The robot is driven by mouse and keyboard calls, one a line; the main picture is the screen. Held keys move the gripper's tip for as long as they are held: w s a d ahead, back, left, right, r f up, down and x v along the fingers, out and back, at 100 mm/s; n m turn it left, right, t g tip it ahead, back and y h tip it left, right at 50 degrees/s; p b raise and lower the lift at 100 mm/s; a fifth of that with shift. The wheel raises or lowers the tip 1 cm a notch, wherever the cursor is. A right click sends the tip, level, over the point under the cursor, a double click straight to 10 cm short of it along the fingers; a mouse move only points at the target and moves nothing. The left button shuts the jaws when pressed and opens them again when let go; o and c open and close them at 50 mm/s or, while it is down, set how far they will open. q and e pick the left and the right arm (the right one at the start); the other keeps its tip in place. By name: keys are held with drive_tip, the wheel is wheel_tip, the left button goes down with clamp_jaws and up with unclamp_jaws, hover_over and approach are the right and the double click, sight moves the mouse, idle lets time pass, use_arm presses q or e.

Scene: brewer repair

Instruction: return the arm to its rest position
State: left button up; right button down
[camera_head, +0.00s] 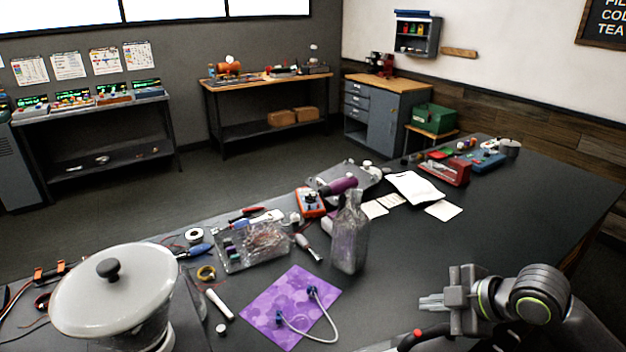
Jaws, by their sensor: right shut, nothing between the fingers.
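My right gripper (432,302) is at the lower right in the head view, over the dark workbench (480,230). Its fingers point left, and they are shut with nothing between them. My right arm (535,300) comes in from the lower right corner. A purple patterned mat (275,290) lies left of the gripper, with a pale hose with blue ends (325,325) on it. The gripper is apart from both. My left gripper is not in view.
A white lidded brewer (80,300) stands at the lower left. A clear bottle (349,240) stands upright mid-bench. A clear tray of wires (255,247), an orange meter (310,202) and a red box (445,171) lie farther back. The bench is clear right of the bottle.

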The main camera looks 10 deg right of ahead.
drive_tip(key=s+f+m+g+h, duration=0.2)
drive_tip(key=s+f+m+h, duration=0.1)
drive_tip(key=s+f+m, duration=0.7)
drive_tip(key=s+f+m+g+h, duration=0.2)
drive_tip(key=s+f+m+h, duration=0.2)
drive_tip(key=s+f+m, duration=0.65)
wheel_tip(320, 180, down, 28)
drive_tip(key=s+d+n+g+b, duration=0.1)
drive_tip(key=s+d+n+b, duration=0.1)
drive_tip(key=n+b, duration=0.3)
drive_tip(key=s+f+b, duration=0.2)
drive_tip(key=s+f, duration=0.5)
drive_tip(key=f, duration=0.2)
drive_tip(key=s+f+g+y+b, duration=0.1)
drive_tip(key=s+f+b, duration=0.1)
drive_tip(key=s+f, duration=0.6)
drive_tip(key=shift+a+f+m+b, duration=0.4)
drive_tip(key=shift+a+f+m, duration=0.05)
drive_tip(key=shift+f, duration=0.75)
